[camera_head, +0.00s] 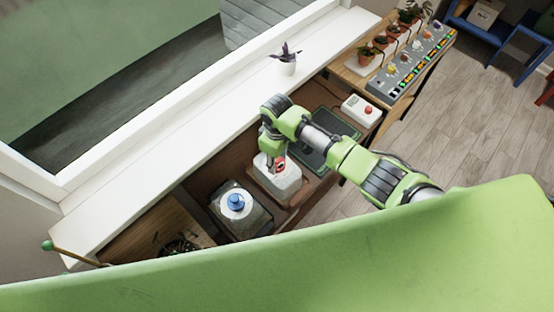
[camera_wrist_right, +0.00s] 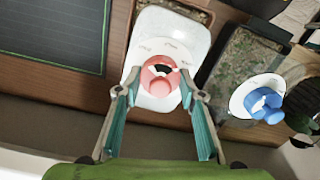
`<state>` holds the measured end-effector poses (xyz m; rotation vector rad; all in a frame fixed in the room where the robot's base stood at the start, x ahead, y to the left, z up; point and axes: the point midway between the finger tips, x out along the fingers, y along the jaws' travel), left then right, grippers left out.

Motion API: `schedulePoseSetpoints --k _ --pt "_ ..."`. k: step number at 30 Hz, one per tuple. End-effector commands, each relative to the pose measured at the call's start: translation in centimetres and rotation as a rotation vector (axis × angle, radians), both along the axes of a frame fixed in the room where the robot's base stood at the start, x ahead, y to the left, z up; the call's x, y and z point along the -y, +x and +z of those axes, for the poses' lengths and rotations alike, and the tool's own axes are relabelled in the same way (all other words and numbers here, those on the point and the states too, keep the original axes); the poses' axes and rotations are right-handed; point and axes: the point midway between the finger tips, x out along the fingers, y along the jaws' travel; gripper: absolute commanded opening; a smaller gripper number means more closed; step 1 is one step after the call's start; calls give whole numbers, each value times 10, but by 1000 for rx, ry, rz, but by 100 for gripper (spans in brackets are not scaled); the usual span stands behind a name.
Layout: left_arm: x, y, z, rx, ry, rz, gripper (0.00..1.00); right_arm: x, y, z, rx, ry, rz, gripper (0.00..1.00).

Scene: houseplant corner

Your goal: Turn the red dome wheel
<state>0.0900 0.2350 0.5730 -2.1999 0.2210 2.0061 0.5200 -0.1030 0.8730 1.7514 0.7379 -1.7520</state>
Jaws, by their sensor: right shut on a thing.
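The red dome wheel (camera_wrist_right: 160,92) sits on top of a white rounded housing (camera_wrist_right: 172,32) with small faint markings around the wheel. My right gripper (camera_wrist_right: 159,76) comes down over it, with one finger on each side, shut on the wheel. In the head view the right gripper (camera_head: 276,163) hides most of the wheel; a small red part (camera_head: 280,164) shows above the white housing (camera_head: 276,184). The wheel's exact turn angle is hard to read. My left gripper is not in view.
A blue knob (camera_head: 236,201) on a white disc stands left of the housing. A dark green-edged panel (camera_head: 328,139) and a white box with a red button (camera_head: 357,110) lie to the right. A pale windowsill (camera_head: 190,135) with a potted plant (camera_head: 287,66) runs behind.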

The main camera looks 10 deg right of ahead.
Motion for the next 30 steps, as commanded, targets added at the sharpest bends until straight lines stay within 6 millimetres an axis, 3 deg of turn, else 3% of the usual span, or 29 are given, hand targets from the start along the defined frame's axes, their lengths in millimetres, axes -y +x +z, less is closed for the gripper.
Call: schedulePoseSetpoints --k 12,28,29,30 --pt "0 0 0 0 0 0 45 0 0 0 0 0 -183 15" --pt "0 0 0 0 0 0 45 0 0 0 1 1 -206 15" --pt "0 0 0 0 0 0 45 0 0 0 1 1 -206 39" --pt "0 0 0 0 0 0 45 0 0 0 1 1 -206 49"
